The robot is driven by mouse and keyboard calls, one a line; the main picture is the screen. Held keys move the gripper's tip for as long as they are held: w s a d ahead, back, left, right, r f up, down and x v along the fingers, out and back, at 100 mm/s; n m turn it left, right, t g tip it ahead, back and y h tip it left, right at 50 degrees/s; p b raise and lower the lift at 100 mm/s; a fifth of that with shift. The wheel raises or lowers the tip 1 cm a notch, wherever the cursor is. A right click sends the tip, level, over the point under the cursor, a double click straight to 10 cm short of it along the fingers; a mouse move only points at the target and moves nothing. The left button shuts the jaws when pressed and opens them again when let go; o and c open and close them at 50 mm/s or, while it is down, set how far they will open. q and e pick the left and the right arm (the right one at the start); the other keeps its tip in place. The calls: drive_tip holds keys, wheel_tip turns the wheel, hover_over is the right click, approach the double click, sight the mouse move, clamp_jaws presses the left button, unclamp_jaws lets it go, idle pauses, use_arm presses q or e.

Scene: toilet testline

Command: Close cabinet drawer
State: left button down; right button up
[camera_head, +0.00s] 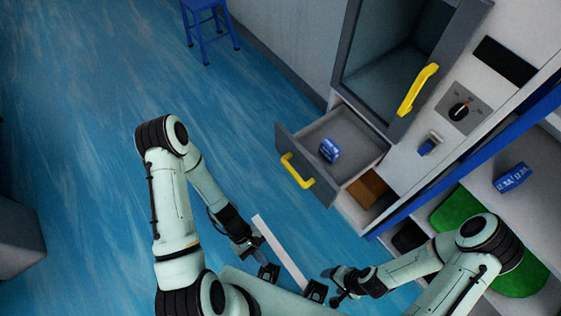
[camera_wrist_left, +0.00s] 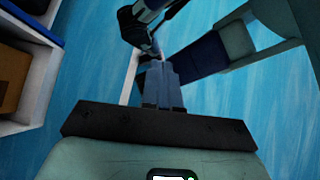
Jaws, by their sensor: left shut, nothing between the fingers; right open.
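The cabinet drawer (camera_head: 345,135) stands pulled out from the grey cabinet in the head view, its yellow handle (camera_head: 297,171) on the front panel. A small blue box (camera_head: 329,150) lies inside it. My left gripper (camera_head: 257,243) is below and left of the drawer in the picture, apart from the handle. It is shut and empty, and its fingers also show in the left wrist view (camera_wrist_left: 163,85). My right gripper (camera_head: 331,286) is open and empty, below the drawer and apart from it. The drawer handle does not show in the left wrist view.
Above the drawer is an open cabinet compartment (camera_head: 388,70) with a yellow handle (camera_head: 418,90) beside it. Shelves at the right hold a blue-and-white box (camera_head: 511,177) and a green item (camera_head: 458,212). A blue stool (camera_head: 209,30) stands far back. Blue floor left of the drawer is clear.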

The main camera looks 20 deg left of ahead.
use_arm(q)
drive_tip(key=w+n+t+h+b, duration=0.2)
drive_tip(key=n+h, duration=0.1)
drive_tip(key=n, duration=0.1)
drive_tip(key=n+t+y+b, duration=0.2)
drive_tip(key=n+t+b, duration=0.4)
drive_tip(key=n+t, duration=0.9)
approach(285, 149)
drive_tip(key=w+d, duration=0.1)
drive_tip(key=w+d+f+m+t, duration=0.1)
drive_tip(key=w, duration=0.1)
drive_tip(key=w+d+f+m+t, duration=0.1)
drive_tip(key=shift+w+d+f+h, duration=0.2)
drive_tip(key=shift+w+h, duration=0.1)
drive_tip(key=shift+w, duration=0.1)
drive_tip(key=shift+w+d, duration=0.2)
drive_tip(key=shift+w, duration=0.2)
use_arm(e)
wheel_tip(285, 149, down, 10)
drive_tip(key=s, duration=0.2)
drive_tip(key=shift+s+r, duration=0.15)
drive_tip(key=shift+s, duration=0.15)
use_arm(q)
drive_tip(key=shift+w+d, duration=0.1)
use_arm(e)
drive_tip(key=shift+w, duration=0.1)
